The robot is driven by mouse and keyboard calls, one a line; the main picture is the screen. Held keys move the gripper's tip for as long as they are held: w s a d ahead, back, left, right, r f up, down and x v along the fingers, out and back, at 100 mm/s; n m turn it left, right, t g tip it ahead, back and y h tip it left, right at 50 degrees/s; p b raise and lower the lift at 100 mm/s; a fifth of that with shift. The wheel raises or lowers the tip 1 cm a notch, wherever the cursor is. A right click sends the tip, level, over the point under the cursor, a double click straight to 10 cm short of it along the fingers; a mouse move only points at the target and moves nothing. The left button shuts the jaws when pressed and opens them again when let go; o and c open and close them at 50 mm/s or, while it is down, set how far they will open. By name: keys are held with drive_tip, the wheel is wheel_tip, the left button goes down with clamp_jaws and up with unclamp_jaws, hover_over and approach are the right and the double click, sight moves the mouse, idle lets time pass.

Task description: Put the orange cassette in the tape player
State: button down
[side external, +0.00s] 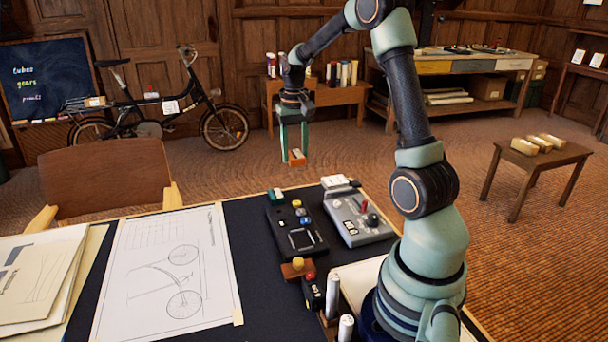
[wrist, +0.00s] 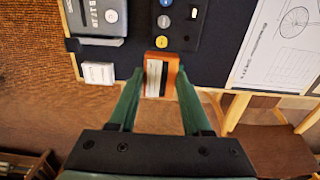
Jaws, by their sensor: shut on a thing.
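My gripper (side external: 293,150) points down and is shut on the orange cassette (side external: 297,158), just beyond the far edge of the desk. In the wrist view, the cassette (wrist: 160,75), with pale and dark stripes, sits between my gripper's green fingertips (wrist: 157,92). A black device (side external: 309,254) with a square window and coloured knobs lies on the desk; part of it shows in the wrist view (wrist: 196,38). A grey device (side external: 345,227) with a red lever and dark knob lies beside it. I cannot tell for sure which is the tape player.
A small green-and-white block (side external: 276,195) is at the black device's far end. A white box (side external: 335,182) lies behind the grey device. A brown block with a yellow ball (side external: 297,268) and silver cylinders (side external: 333,296) stand nearer. A bicycle drawing (side external: 165,280) covers the left.

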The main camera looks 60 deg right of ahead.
approach(301, 240)
drive_tip(key=shift+w+d+f, duration=0.15)
drive_tip(key=shift+w+d, duration=0.1)
drive_tip(key=shift+d, duration=0.05)
drive_tip(key=shift+s+a+f, duration=0.3)
drive_tip(key=shift+s+a, duration=0.05)
drive_tip(key=shift+f, duration=2)
drive_tip(key=shift+f, duration=0.65)
unclamp_jaws()
drive_tip(key=shift+r, duration=0.15)
wheel_tip(301, 240, up, 7)
idle(0.9)
